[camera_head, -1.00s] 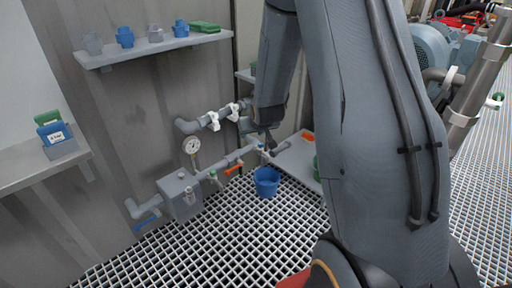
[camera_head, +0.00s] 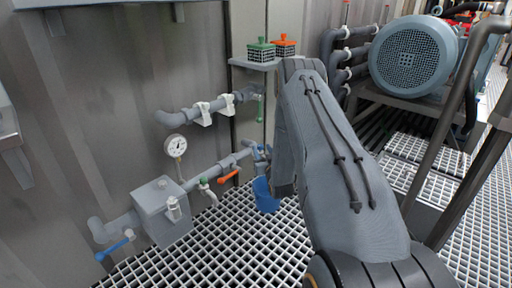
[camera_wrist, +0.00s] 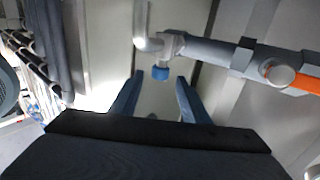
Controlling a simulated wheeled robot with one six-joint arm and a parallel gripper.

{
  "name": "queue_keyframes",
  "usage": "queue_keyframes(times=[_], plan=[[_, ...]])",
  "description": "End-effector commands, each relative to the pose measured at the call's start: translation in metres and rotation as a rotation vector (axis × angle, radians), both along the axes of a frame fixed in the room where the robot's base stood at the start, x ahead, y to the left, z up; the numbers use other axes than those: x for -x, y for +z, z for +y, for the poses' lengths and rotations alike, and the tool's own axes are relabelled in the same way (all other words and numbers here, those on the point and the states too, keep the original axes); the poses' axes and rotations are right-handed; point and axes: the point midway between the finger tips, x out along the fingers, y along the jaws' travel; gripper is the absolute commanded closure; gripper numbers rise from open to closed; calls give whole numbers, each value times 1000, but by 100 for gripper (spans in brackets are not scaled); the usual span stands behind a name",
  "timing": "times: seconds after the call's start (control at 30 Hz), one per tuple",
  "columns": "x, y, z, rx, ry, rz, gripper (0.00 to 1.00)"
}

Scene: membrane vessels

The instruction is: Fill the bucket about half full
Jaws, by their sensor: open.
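The blue bucket (camera_head: 265,196) stands near the wall in the head view, below the end of the lower pipe. My arm hides its right side, and its inside and water level cannot be made out. A small fitting with blue on it (camera_head: 261,150) sits at that pipe end, just above the bucket. In the wrist view, my gripper (camera_wrist: 159,76) is open with two dark blue fingers apart. A small blue knob (camera_wrist: 160,73) on the pipe fitting shows between the fingertips, beyond or level with them; contact cannot be told. In the head view my gripper is hidden behind my arm.
The lower pipe carries a gauge (camera_head: 176,146), an orange handle (camera_head: 229,175), a small green-handled tap (camera_head: 205,184) and a grey box (camera_head: 162,210). A blue handle (camera_head: 114,249) is at lower left. A shelf (camera_head: 255,64) holds green and orange items. A motor (camera_head: 413,57) stands right.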

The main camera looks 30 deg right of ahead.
Motion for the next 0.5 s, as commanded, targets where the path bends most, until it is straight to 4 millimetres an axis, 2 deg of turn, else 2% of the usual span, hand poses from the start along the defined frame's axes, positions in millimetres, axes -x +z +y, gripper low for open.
queue_keyframes(times=[0.17,0.5], plan=[[-12,-3,-4,3,0,-12,58],[-61,-3,-16,4,-1,-10,58]])
